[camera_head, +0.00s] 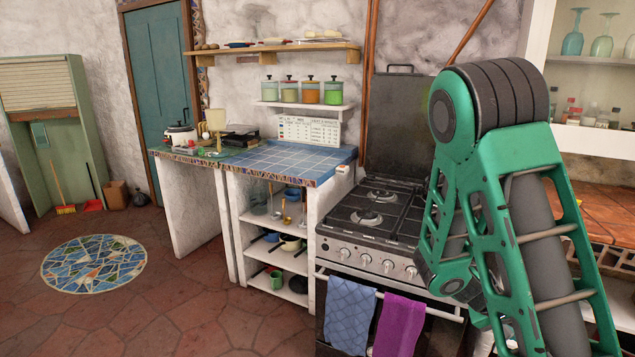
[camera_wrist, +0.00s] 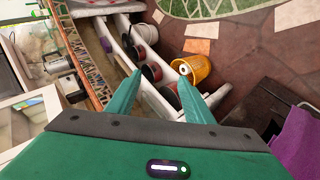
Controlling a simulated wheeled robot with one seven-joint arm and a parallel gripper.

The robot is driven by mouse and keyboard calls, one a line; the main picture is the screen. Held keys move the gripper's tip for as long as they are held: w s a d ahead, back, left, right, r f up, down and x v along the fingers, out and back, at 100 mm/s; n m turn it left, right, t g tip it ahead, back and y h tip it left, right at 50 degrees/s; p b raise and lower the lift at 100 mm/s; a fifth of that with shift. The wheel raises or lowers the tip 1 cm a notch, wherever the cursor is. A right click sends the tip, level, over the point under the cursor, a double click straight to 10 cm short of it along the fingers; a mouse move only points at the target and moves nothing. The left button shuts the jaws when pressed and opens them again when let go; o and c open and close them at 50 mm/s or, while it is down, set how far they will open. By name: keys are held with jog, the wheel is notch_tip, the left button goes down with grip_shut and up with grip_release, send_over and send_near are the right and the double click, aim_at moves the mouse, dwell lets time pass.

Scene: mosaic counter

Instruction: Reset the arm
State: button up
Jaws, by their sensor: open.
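My gripper (camera_wrist: 160,76) shows in the wrist view as two green fingers spread apart, with nothing between them. It is open and empty. It points down past the white shelves (camera_wrist: 150,90) under the tiled counter toward the floor. In the head view my green arm is folded at the right, in front of the stove (camera_head: 370,215). The gripper's fingers cannot be made out in that view.
A blue towel (camera_head: 349,315) and a purple towel (camera_head: 398,325) hang on the stove's front. A yellow container (camera_wrist: 197,70) shows beyond my fingers.

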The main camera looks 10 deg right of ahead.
jog(key=s+a+r+m+t+y, duration=0.1)
jog(key=s+a+r+y, duration=0.9)
jog(key=s+a+r, duration=0.3)
jog(key=s+a, duration=0.2)
jog(key=s, duration=0.2)
jog(key=shift+r, duration=0.1)
jog(key=shift+c, duration=0.6)
